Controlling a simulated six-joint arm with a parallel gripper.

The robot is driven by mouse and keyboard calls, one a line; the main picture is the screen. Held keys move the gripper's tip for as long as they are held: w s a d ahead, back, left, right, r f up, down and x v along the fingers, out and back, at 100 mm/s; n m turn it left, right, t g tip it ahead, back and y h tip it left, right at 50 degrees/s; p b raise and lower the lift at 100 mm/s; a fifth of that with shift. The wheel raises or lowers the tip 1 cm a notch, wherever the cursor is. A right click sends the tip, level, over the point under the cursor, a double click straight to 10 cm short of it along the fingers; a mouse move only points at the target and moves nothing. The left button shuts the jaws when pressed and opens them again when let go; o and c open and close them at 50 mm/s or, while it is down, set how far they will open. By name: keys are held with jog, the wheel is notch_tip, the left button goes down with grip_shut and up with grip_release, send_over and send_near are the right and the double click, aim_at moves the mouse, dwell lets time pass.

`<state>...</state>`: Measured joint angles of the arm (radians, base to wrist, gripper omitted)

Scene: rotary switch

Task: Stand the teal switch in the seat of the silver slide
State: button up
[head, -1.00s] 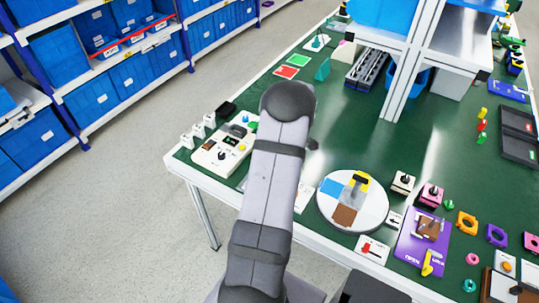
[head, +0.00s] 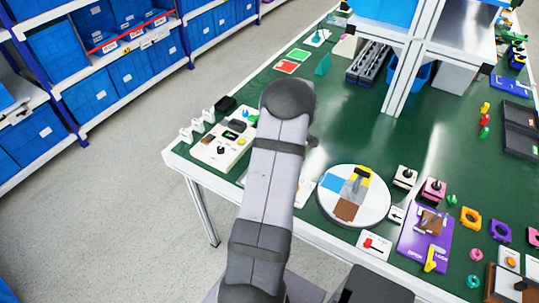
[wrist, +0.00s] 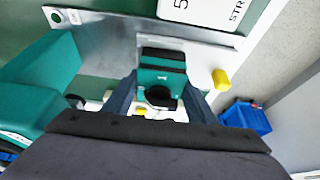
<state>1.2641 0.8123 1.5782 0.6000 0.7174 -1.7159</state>
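The teal switch (wrist: 160,77), a teal block with black parts, is in the middle of the wrist view, between the two fingers of my gripper (wrist: 161,84). The fingertips appear to touch its sides, so my gripper looks shut on it. A silver plate (wrist: 105,35), seemingly the silver slide, lies beyond and under the switch. The seat is not clearly visible, and I cannot tell whether the switch touches it. In the head view my own arm hides the gripper and the switch.
A yellow knob (wrist: 221,79) stands close to the right of my gripper. A large teal body (wrist: 42,75) is close on the left. In the head view a white panel (head: 222,146) and a round white disc (head: 375,205) flank my arm. The green table (head: 440,120) holds several small parts.

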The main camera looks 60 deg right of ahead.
jog(key=o, duration=0.4)
jog(key=shift+b+v, duration=1.05)
jog(key=shift+v, duration=2.65)
jog(key=w+a+r+g+y, duration=0.1)
jog(key=w+a, duration=0.4)
jog(key=a, duration=0.7)
jog(key=w+a+r+g, duration=0.15)
jog(key=w+a, duration=0.35)
jog(key=a, duration=0.8)
jog(key=s+a, duration=0.3)
jog(key=a, duration=0.3)
jog(key=s+a+g, duration=0.1)
jog(key=s+a, duration=0.2)
jog(key=a, duration=0.4)
jog(key=s+a+f+g+h+p, duration=0.1)
jog(key=s+a, duration=0.2)
jog(key=a, duration=0.4)
jog(key=shift+s, duration=0.1)
